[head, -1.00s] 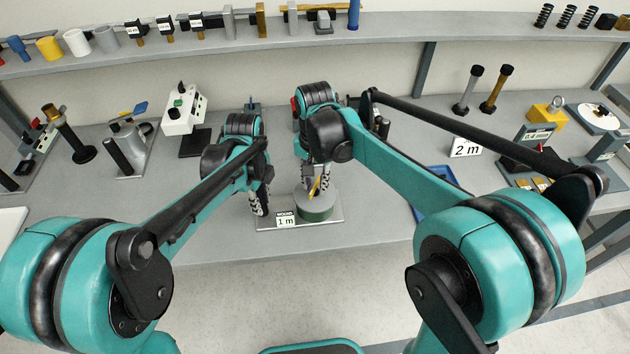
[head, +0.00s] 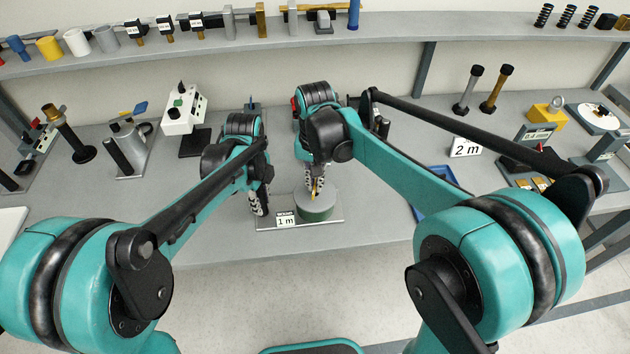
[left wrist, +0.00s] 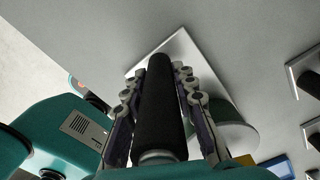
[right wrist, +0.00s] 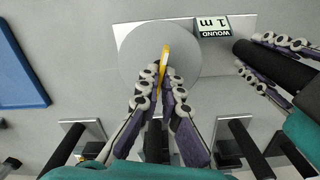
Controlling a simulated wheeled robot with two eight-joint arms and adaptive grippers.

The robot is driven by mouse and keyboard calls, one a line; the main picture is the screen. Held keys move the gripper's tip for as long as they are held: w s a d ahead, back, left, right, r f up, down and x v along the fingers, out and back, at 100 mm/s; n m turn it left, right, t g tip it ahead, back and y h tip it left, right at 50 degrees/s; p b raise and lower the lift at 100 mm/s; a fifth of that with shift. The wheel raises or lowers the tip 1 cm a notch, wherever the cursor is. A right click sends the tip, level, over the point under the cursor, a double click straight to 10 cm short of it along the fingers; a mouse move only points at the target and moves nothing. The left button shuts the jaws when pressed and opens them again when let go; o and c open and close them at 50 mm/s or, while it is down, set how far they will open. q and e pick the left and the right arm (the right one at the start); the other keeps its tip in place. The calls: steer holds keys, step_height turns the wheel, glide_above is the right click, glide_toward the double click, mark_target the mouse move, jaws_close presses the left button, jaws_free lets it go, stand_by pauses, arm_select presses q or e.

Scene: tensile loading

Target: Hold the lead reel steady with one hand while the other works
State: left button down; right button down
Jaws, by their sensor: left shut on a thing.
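The lead reel (head: 318,205) is a green drum with a grey top on a light base plate (head: 270,224); its label (head: 286,220) reads WOUND 1 m. A yellow bar (right wrist: 166,56) stands out on the reel's top. My left gripper (head: 258,208) is shut on a black upright handle (left wrist: 159,110) beside the drum, at its left in the head view. My right gripper (right wrist: 164,85) is over the reel's top, its fingers close together on either side of the yellow bar. I cannot tell whether they grip it.
A blue tray (head: 437,203) lies right of the reel, by a 2 m sign (head: 466,147). A white control box (head: 184,112) and other fixtures stand behind at left. A shelf (head: 230,47) runs along the back. The bench front is mostly clear.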

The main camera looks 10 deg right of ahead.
steer(key=n, duration=1.1)
steer(key=shift+n, duration=0.4)
steer(key=n, duration=0.4)
steer(key=shift+n, duration=0.3)
steer(key=n, duration=0.4)
steer(key=shift+n, duration=0.4)
steer(key=c, duration=1.7)
jaws_free()
